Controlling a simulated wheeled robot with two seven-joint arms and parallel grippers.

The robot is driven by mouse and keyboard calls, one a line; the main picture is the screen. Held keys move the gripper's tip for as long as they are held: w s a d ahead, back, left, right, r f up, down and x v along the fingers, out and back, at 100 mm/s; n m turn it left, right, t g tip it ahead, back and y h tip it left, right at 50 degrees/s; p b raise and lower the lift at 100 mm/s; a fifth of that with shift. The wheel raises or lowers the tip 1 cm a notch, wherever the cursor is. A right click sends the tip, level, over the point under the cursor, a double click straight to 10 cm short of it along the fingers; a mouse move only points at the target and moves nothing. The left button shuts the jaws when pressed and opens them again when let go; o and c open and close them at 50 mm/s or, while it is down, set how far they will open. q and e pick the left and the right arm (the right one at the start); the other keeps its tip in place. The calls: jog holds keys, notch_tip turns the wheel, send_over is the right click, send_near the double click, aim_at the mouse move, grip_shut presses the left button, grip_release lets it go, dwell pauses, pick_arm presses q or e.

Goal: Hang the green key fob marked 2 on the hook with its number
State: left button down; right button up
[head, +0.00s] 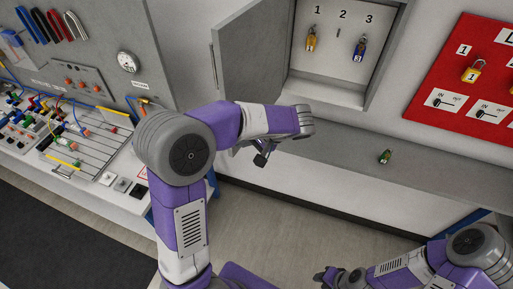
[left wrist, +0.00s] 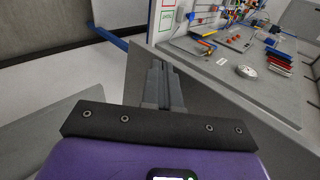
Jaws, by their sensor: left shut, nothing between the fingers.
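The green key fob (head: 384,157) lies on the grey ledge (head: 430,168) below the cabinet. Its number is too small to read. The open wall cabinet (head: 345,82) has hooks under numbers 1, 2 and 3. Hook 2 (head: 338,33) is bare. An orange fob (head: 311,39) hangs under 1 and a blue fob (head: 359,48) under 3. My left gripper (head: 262,157) is left of the green fob, mostly hidden by its arm; its fingers are together and empty in the left wrist view (left wrist: 162,85). My right gripper (head: 322,276) is low, below the ledge; its finger gap is unclear.
The cabinet door (head: 258,55) stands open to the left, above my left arm. A red board (head: 470,85) with padlocks and switches is on the right wall. A bench (head: 95,165) with wires and a gauge (head: 128,62) is at left. The ledge around the fob is clear.

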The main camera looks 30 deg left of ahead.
pick_arm(q)
jog(key=shift+s+a+r, duration=0.1)
jog(key=shift+a, duration=0.7)
pick_arm(e)
jog(key=shift+d+f, duration=0.25)
jog(key=shift+d, duration=0.1)
